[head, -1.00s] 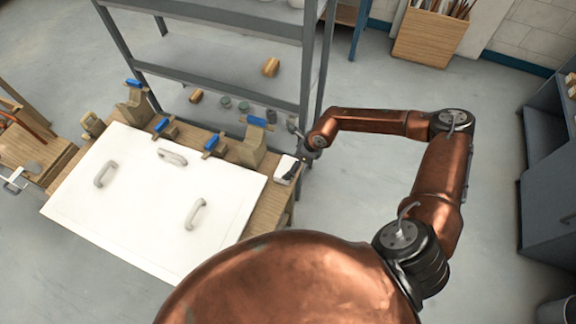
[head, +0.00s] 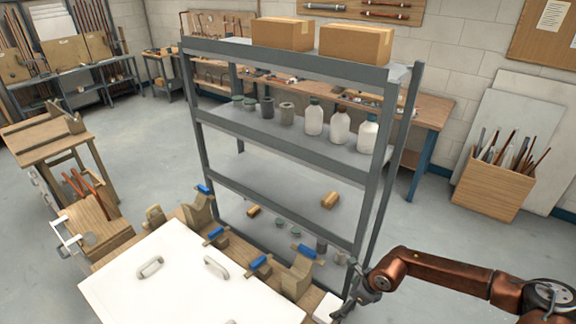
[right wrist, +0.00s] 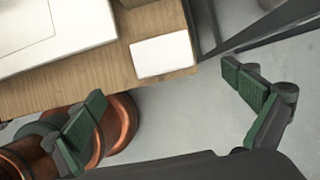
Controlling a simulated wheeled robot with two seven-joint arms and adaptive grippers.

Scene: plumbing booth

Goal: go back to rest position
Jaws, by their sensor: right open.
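My right gripper (head: 362,284) is at the right end of the workbench, near the shelf's front right post. In the right wrist view its two green-padded fingers (right wrist: 168,118) stand wide apart with nothing between them. Below them are the wooden bench corner, a white block (right wrist: 162,55) and bare floor. The copper right arm (head: 440,268) reaches in from the right in the head view. My left gripper is not in view.
A white panel with grey handles (head: 180,285) lies on the bench, with blue-topped wooden holders behind it. A grey metal shelf (head: 290,150) with bottles and boxes stands close behind. Open floor lies left of the shelf, and a wooden bin (head: 490,190) stands at right.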

